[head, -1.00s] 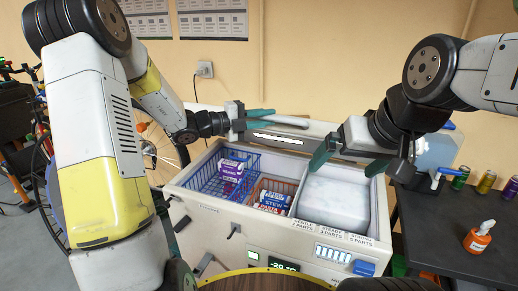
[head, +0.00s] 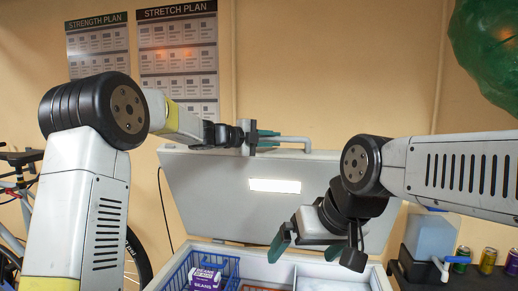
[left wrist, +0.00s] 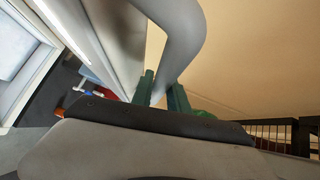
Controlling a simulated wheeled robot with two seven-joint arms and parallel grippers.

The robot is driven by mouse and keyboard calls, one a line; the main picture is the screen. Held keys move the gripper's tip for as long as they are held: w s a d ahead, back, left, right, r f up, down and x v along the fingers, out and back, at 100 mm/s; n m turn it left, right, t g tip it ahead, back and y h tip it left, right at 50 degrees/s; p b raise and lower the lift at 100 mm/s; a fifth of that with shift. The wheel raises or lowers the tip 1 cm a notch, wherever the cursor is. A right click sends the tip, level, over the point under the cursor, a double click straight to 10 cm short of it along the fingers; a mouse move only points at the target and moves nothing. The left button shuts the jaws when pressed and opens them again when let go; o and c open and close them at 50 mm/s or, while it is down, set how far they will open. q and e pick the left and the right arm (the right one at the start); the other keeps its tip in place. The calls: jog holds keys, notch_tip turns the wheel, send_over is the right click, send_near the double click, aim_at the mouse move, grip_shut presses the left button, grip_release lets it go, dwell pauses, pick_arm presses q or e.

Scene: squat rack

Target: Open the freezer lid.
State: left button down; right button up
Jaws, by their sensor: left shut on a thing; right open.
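The freezer lid (head: 215,190) is a wide grey-white panel, raised and tilted steeply up at the back of the freezer, its inner face with a bright light strip turned to me. My left gripper (head: 264,140) is shut on the grey bar handle (head: 296,140) at the lid's top edge. In the left wrist view the teal fingers (left wrist: 160,93) sit on either side of the curved handle (left wrist: 178,35). My right gripper (head: 305,245) is open and empty, in front of the lid's lower right and above the freezer opening.
The open freezer (head: 265,264) holds a blue wire basket (head: 181,272) with a purple-labelled package (head: 205,279). A dark side table with a water jug (head: 432,238) and several cans stands at right. A bicycle (head: 138,262) is at left. Posters hang behind.

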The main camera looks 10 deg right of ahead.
pick_arm(q)
jog(key=shift+w+d+r, duration=0.1)
jog(key=shift+w+r, duration=0.1)
jog(key=shift+w, duration=0.4)
jog(key=c, duration=1.3)
grip_release()
jog(key=shift+s, duration=0.1)
jog(key=v, duration=0.7)
jog(key=shift+s+a, duration=0.1)
jog(key=shift+a, duration=0.25)
